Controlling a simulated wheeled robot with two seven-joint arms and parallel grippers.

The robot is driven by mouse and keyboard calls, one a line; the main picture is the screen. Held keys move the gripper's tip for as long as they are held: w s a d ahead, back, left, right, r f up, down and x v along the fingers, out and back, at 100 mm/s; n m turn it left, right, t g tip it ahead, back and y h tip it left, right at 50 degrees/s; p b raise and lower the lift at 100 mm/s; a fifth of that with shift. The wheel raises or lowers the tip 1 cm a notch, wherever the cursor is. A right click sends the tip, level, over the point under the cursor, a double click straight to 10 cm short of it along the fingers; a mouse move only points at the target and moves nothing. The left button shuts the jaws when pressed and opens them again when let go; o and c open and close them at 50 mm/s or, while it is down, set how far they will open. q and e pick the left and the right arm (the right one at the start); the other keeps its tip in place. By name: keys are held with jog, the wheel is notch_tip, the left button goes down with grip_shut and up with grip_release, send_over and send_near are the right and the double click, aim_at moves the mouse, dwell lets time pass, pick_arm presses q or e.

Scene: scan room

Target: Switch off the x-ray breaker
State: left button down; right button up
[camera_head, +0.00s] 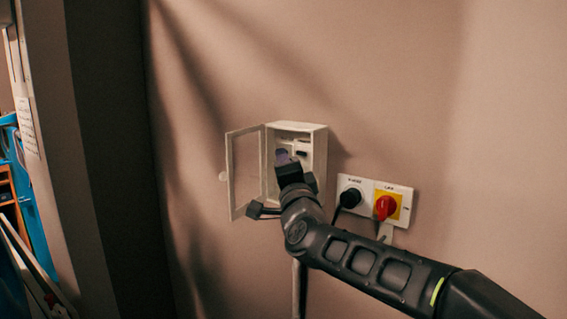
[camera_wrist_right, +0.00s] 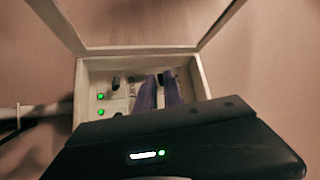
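The breaker box (camera_head: 318,150) is a white wall box with its clear-windowed door (camera_head: 234,180) swung open to the left in the head view. My right gripper (camera_head: 283,157) reaches into the box opening and hides part of the switches. In the right wrist view, its two purple-grey fingers (camera_wrist_right: 158,88) are inside the box, with a narrow gap between them. A dark switch (camera_wrist_right: 116,83) shows left of the fingers. Whether the fingertips touch or hold a switch is hidden, and the labels are too small to read. My left gripper is not in view.
Right of the box are a white panel with a black rotary switch (camera_head: 350,197) and a red knob on yellow (camera_head: 386,207). Two green lights (camera_wrist_right: 100,97) glow inside the box. A dark pillar (camera_head: 115,150) stands at left. The wall above the box is clear.

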jog(key=shift+o, duration=0.4)
jog(key=b+v, duration=0.1)
jog(key=v, duration=0.7)
jog(key=shift+b, duration=0.35)
